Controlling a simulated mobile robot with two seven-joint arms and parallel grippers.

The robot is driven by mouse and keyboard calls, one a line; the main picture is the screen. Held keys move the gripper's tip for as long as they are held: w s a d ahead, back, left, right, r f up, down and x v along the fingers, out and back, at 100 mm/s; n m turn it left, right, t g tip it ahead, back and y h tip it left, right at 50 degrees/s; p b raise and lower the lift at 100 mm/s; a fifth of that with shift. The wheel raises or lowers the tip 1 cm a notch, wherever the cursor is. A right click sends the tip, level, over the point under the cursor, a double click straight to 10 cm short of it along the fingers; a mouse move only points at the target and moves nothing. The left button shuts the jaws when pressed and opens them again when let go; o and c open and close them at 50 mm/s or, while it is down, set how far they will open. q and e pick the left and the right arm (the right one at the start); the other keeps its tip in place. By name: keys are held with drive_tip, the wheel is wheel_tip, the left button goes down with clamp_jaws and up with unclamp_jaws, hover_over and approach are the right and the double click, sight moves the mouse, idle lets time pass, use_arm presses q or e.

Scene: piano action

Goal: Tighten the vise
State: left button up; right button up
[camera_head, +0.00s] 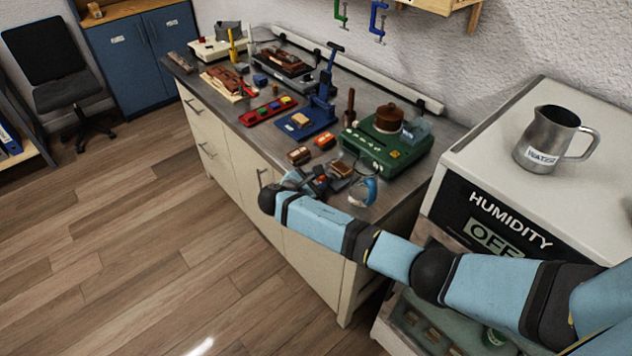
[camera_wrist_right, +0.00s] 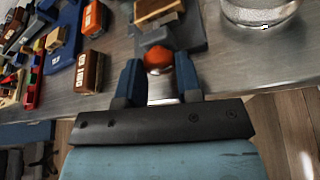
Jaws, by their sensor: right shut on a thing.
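The small grey vise (camera_wrist_right: 188,32) lies on the grey workbench, with a brown block (camera_wrist_right: 158,10) at its top. It also shows in the camera_head view (camera_head: 341,168), partly hidden by my right gripper. A round orange-red knob (camera_wrist_right: 158,58) is at the vise's near end, close to the bench's front edge. My right gripper (camera_wrist_right: 158,76) has its two blue fingers on either side of this knob and is shut on it. The same gripper (camera_head: 319,184) is low over the bench front in the camera_head view. My left gripper is out of view.
A glass vessel (camera_wrist_right: 262,10) stands right of the vise. An orange block (camera_head: 325,142) and a brown block (camera_head: 299,156) lie to its left. A green machine (camera_head: 388,146) stands behind.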

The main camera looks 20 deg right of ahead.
drive_tip(key=o, duration=0.9)
drive_tip(key=shift+o, duration=0.2)
drive_tip(key=v, duration=1.4)
drive_tip(key=shift+b, duration=0.4)
drive_tip(key=shift+f, duration=0.1)
